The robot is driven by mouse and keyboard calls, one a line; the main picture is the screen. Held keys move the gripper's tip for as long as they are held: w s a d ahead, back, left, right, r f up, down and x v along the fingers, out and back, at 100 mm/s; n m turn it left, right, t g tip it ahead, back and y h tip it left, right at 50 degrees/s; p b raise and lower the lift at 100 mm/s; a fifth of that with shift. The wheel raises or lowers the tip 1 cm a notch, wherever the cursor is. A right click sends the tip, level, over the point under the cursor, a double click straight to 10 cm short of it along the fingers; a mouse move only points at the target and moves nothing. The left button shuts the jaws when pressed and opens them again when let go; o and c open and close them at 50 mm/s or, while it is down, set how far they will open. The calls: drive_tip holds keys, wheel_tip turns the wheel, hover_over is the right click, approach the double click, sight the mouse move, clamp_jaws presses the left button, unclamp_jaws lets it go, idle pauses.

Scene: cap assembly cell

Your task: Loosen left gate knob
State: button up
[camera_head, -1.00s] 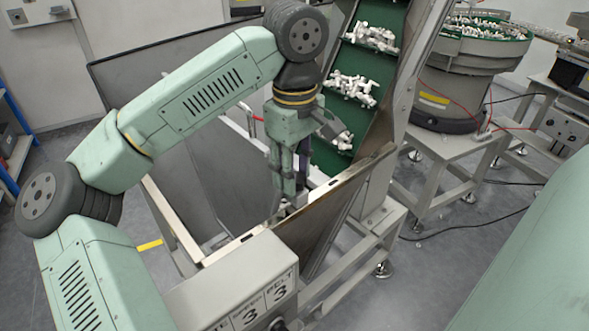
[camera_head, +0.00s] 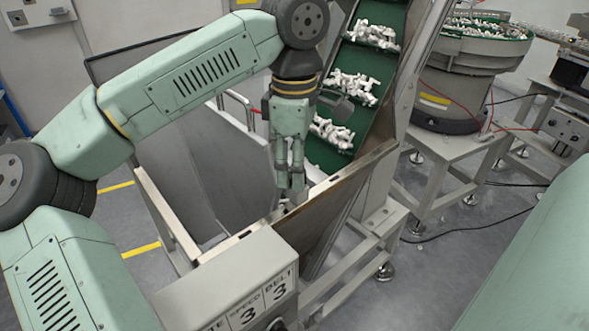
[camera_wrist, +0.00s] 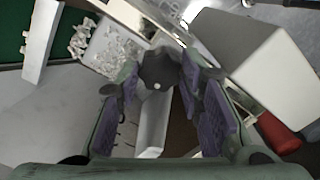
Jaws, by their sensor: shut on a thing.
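My gripper (camera_head: 291,192) points down at the top edge of the steel hopper wall (camera_head: 330,196), beside the green belt. In the wrist view, its purple-padded fingers (camera_wrist: 160,82) are closed on a dark grey round knob (camera_wrist: 157,66) with a small pale dot. The knob sits between the fingertips. In the head view the fingers hide the knob, and I cannot tell how far it is turned.
A control box (camera_head: 238,275) with "SPEED" and "BELT" labels stands at the front. The inclined green belt (camera_head: 349,112) carries white parts behind my gripper. A bowl feeder (camera_head: 455,75) stands at right. A red part (camera_wrist: 278,132) shows in the wrist view.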

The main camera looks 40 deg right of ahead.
drive_tip(key=n+b, duration=0.1)
drive_tip(key=n, duration=0.4)
idle(0.6)
drive_tip(key=o, duration=1.2)
drive_tip(key=shift+c, duration=0.2)
drive_tip(key=shift+r, duration=0.1)
wheel_tip(320, 180, up, 12)
